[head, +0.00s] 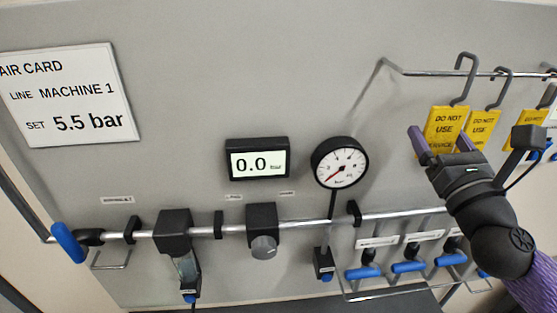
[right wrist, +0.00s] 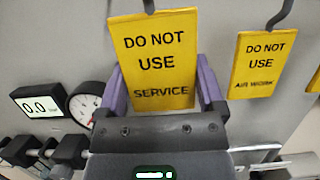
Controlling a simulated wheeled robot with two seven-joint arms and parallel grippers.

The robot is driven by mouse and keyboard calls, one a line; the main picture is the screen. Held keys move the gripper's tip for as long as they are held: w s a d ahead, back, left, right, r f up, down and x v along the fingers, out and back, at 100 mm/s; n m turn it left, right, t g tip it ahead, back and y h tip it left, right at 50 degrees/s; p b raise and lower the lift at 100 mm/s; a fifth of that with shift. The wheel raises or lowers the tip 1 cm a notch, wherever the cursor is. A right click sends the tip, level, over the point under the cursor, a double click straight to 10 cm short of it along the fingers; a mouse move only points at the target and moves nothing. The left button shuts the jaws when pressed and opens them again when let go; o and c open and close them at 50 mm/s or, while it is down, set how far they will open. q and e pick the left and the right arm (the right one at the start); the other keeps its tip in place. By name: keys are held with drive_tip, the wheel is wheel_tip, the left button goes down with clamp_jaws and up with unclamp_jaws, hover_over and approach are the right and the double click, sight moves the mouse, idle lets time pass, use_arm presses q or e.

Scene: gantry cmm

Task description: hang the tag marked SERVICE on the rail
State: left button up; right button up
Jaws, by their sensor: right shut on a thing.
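The yellow SERVICE tag (head: 447,122) reads "DO NOT USE" and has a grey hook at its top. In the right wrist view the tag (right wrist: 157,62) stands upright between the two purple fingers. My right gripper (head: 440,145) is shut on its lower part; it also shows in the right wrist view (right wrist: 160,92). The metal rail (head: 430,73) runs across the upper right of the panel. The tag's hook (head: 467,65) reaches above the rail's line; I cannot tell whether it is around the rail or in front of it. My left gripper is not in view.
A second yellow tag (head: 484,127), marked AIR WORK in the right wrist view (right wrist: 260,65), hangs close to the right. Another tag (head: 533,121) is further right. A pressure gauge (head: 340,162) and a display reading 0.0 (head: 257,160) are left. Blue-handled valves (head: 408,267) sit below.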

sight(444, 129)
drive_tip(key=shift+s+d+b, duration=0.2)
drive_tip(key=shift+s+b, duration=0.25)
drive_tip(key=shift+s, duration=2.55)
